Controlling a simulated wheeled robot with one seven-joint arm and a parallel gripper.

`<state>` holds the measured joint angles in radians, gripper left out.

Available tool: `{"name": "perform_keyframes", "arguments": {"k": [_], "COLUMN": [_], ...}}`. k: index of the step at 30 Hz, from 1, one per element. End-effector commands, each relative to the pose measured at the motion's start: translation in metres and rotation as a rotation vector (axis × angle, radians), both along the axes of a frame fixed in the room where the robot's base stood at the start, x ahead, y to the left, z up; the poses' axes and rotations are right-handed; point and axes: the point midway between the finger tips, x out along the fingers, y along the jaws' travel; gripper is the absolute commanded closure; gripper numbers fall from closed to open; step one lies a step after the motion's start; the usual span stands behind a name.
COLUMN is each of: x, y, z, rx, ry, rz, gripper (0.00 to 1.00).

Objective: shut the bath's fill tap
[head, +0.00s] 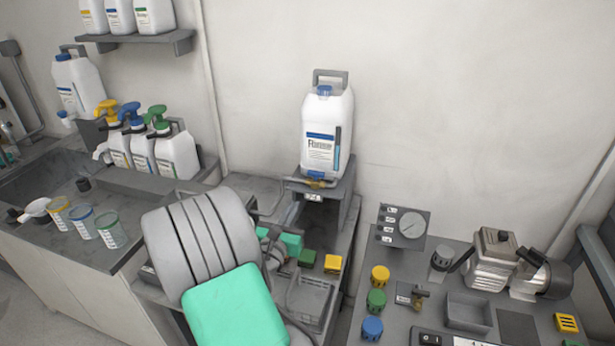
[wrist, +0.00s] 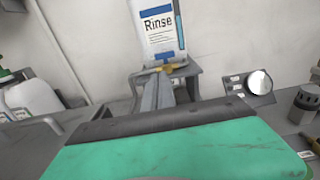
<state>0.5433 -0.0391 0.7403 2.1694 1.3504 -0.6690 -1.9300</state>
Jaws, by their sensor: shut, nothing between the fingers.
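A white Rinse bottle (head: 327,130) stands on a grey raised stand (head: 343,192) against the wall. A yellow tap (head: 317,183) sits at its foot, over the stand's front edge. In the wrist view the bottle (wrist: 158,30) is straight ahead, with the yellow tap (wrist: 174,67) just below it. My gripper (wrist: 163,80) is shut and empty, its grey fingers pointing toward the tap. The fingertips appear just below the tap; I cannot tell if they touch it. In the head view my arm hides much of the area below the stand. The tap's handle position is too small to tell.
Pump bottles (head: 172,152) and clear cups (head: 112,230) stand on the left counter. The right bench holds a dial gauge (head: 403,226), coloured knobs (head: 376,302) and a metal machine (head: 493,260). Small green and yellow blocks (head: 332,264) lie below the stand. The wall behind is bare.

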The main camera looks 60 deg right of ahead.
Motion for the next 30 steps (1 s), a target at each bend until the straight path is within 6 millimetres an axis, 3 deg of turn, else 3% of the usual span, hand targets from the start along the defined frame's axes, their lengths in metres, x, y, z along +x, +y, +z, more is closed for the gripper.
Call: {"name": "perform_keyframes", "arguments": {"k": [18, 23, 30], "x": [0.018, 0.021, 0.022], "y": [-0.118, -0.131, -0.132], "z": [0.003, 0.002, 0.0], "rx": [0.003, 0.002, 0.003], "ry": [-0.01, -0.011, -0.012], "rz": [-0.002, 0.0, 0.001], "gripper": [1.0, 1.0, 1.0]}}
